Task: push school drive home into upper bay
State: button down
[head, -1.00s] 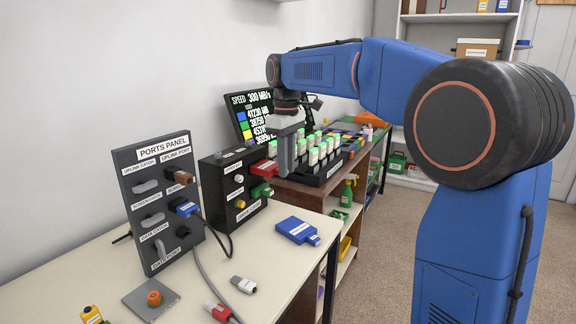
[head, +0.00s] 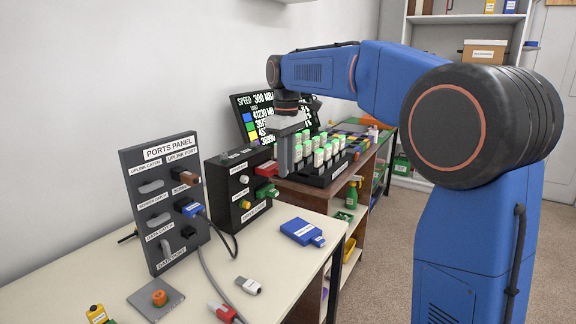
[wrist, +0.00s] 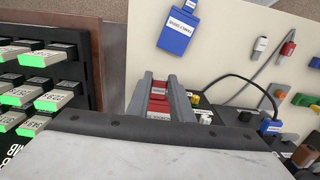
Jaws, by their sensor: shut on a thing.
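A red drive (head: 266,168) sits at the upper bay of the black drive box (head: 224,196), its outer end sticking out of the front. My gripper (head: 284,155) is at the box's front, with its fingers around this red drive. In the wrist view my gripper (wrist: 160,92) is shut on the red drive (wrist: 158,98), whose red body with white labels shows between the two grey fingers. A green drive (head: 267,190) sticks out of the lower bay. How deep the red drive sits is hidden.
A blue drive (head: 302,231) lies on the pale table right of the box. The ports panel (head: 160,205) with cables stands to the left. A rack of green-topped drives (head: 338,166) stands close behind my gripper. A screen (head: 250,108) is at the back.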

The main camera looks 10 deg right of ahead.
aim_at(277, 167)
jog(key=shift+w+a, duration=1.25)
dwell(0.7)
jog(key=c, duration=1.5)
grip_release()
jog(key=shift+r, duration=2.5)
jog(key=shift+r, duration=0.1)
notch_tip(277, 167, up, 11)
jog(key=s+d+f+m+t, duration=0.1)
jog(key=s+d+f+m, duration=0.1)
jog(key=s+d, duration=0.5)
jog(key=s+d+f+m+t, duration=0.1)
jog(key=s+d+f+m, duration=0.1)
jog(key=s+f, duration=0.8)
jog(key=s+d+f+m+t, duration=0.1)
jog(key=s+d+f+m, duration=0.1)
jog(key=s+f, duration=0.9)
jog(key=s+d+f+m+t, duration=0.1)
jog(key=s+d+f+m, duration=0.2)
jog(key=s+f, duration=0.8)
jog(key=shift+f+t, duration=0.2)
jog(key=shift+t, duration=0.2)
